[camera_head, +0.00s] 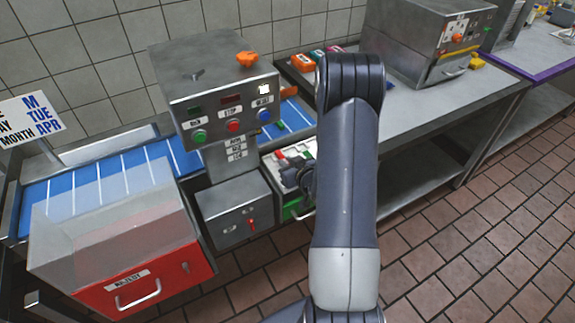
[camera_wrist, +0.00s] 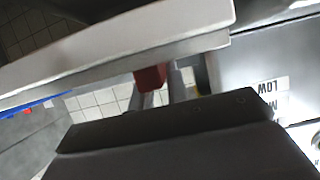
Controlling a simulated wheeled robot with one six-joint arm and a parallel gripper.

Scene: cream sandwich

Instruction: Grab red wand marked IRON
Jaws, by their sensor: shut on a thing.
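My gripper (camera_head: 300,182) is low beside the white tray, left of my arm, and is mostly hidden by its own links in the head view. In the wrist view a small part of a red wand (camera_wrist: 150,77) shows between the jaws, and the gripper is shut on it. No IRON marking can be read. In the head view a red piece (camera_head: 282,161) shows just above the gripper; I cannot tell if it is the same wand.
The white tray (camera_head: 306,146) stands above a green drawer front (camera_head: 291,211). Left are a grey control box (camera_head: 220,100), a blue conveyor (camera_head: 95,182) and a red reject bin (camera_head: 150,285). A LOW label (camera_wrist: 268,86) shows close by. Tiled floor (camera_head: 470,230) at right is clear.

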